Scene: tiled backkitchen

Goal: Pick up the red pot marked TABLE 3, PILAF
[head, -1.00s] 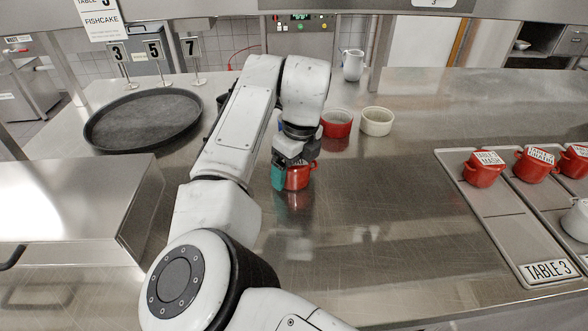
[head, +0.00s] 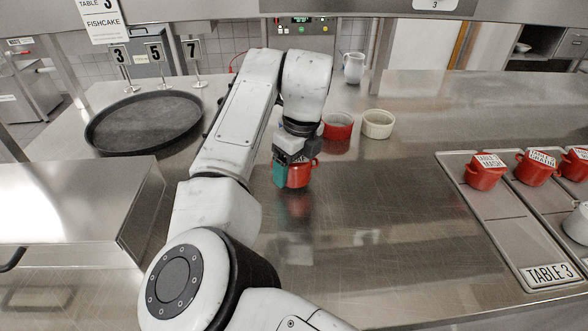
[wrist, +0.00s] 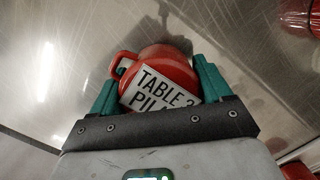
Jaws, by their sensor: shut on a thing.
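The red pot (head: 299,175) is in the middle of the steel counter in the head view, partly hidden by my gripper. In the wrist view, the red pot (wrist: 160,65) carries a white label reading TABLE 3 and the start of PIL, its lower part hidden by the gripper. My gripper (head: 293,170) points down with its teal fingers on either side of the pot. In the wrist view, my gripper (wrist: 157,85) is shut on it. The pot seems to hang just above the counter, with a red reflection below it.
A red ramekin (head: 338,126) and a cream ramekin (head: 378,124) stand behind the pot. A black round tray (head: 145,121) lies at left. The counter before the pot is clear.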

